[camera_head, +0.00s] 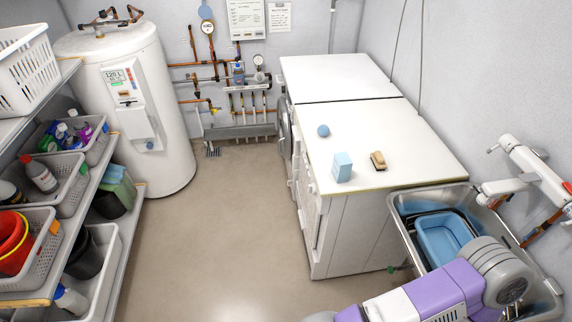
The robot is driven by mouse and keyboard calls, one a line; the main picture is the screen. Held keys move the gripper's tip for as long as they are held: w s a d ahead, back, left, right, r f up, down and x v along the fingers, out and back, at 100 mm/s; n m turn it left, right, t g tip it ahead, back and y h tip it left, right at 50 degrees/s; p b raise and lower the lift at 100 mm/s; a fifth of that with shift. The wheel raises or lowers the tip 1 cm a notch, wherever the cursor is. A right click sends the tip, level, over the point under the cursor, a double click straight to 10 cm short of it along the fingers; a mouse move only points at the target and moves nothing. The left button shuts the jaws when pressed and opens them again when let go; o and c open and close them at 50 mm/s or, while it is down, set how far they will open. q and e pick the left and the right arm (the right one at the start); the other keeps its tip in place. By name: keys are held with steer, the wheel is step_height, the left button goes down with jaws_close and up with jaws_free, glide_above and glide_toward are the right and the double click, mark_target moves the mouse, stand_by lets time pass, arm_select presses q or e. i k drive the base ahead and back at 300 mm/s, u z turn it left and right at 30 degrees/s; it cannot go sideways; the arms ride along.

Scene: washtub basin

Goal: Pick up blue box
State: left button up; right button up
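The light blue box (342,168) stands upright on the white top of the nearer machine, close to its front-left edge. Nothing touches it. One of my arms, purple, white and grey, shows at the bottom right, below and to the right of the box and well apart from it. No fingertips of this arm can be seen. My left arm does not show, and neither gripper is in view.
On the same white top (420,150) are a blue ball (323,131) and a brown brush (378,160) beside the box. A metal sink (400,215) holding a blue basin (443,238) stands at right. Loaded shelves line the left; the middle floor (220,240) is clear.

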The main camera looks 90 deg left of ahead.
mark_target(342, 166)
steer(key=u, duration=3.25)
steer(key=k, duration=1.25)
steer(key=z, duration=0.45)
steer(key=i, duration=1.45)
steer(key=u, duration=0.3)
